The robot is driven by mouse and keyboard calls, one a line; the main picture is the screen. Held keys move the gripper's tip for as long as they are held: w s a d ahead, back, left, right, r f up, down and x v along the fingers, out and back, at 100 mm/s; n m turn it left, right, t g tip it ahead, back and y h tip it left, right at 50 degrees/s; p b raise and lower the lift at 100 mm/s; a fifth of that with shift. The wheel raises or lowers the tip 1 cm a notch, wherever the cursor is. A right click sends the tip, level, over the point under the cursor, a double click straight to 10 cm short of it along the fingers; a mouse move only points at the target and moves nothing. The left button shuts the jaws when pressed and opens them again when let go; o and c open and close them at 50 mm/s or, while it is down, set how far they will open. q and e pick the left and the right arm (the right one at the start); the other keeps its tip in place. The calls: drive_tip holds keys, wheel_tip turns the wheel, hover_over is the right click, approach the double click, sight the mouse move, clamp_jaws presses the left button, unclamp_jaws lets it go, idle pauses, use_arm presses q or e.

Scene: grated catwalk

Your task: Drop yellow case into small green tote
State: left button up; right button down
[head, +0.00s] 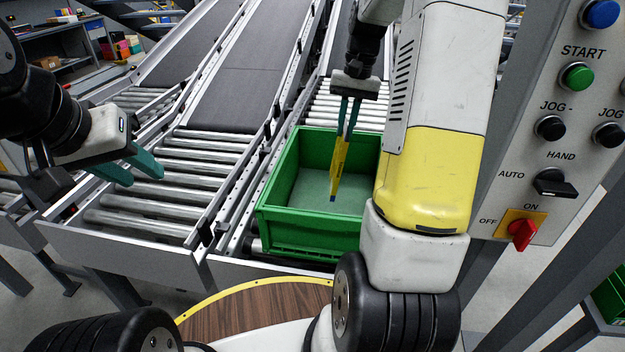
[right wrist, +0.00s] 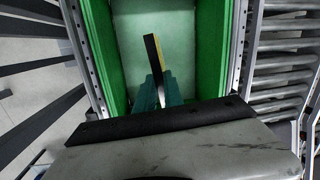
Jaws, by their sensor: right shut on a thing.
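The yellow case (head: 338,171) is a narrow yellow piece with a dark lower tip, hanging upright inside the mouth of the green tote (head: 308,242). My right gripper (head: 344,136) is shut on its upper end, above the tote floor. In the right wrist view the case (right wrist: 154,62) shows edge-on, mostly dark with a yellow strip, between the teal fingers of my right gripper (right wrist: 157,88); the green tote (right wrist: 101,45) surrounds it. My left gripper (head: 140,170) is empty over the left rollers, its teal fingers apart. My right arm hides the tote's right side.
Roller conveyors (head: 165,190) with grey belts run away at left and centre. A control panel (head: 560,120) with buttons and a red switch stands close at the right. Another green tote (head: 610,295) shows at the lower right edge.

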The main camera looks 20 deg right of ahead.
drive_tip(key=c, duration=1.4)
unclamp_jaws()
drive_tip(key=shift+o, duration=0.2)
drive_tip(key=shift+r, duration=0.1)
wheel_tip(320, 180, up, 8)
drive_tip(key=d, duration=0.1)
drive_tip(key=shift+w+f, duration=0.2)
drive_tip(key=shift+f, duration=0.05)
drive_tip(key=shift+d, duration=0.1)
drive_tip(key=s+a+r+n+t, duration=0.25)
drive_tip(key=s+a+r, duration=0.25)
drive_tip(key=s+a, duration=0.35)
drive_tip(key=s+a+f+n+t, duration=0.1)
drive_tip(key=s+a+t, duration=0.1)
drive_tip(key=s, duration=0.4)
drive_tip(key=s+a+f+t, duration=0.2)
drive_tip(key=s+a, duration=0.2)
drive_tip(key=s, duration=0.2)
drive_tip(key=shift+s+f+n, duration=0.3)
drive_tip(key=shift+s+n, duration=0.05)
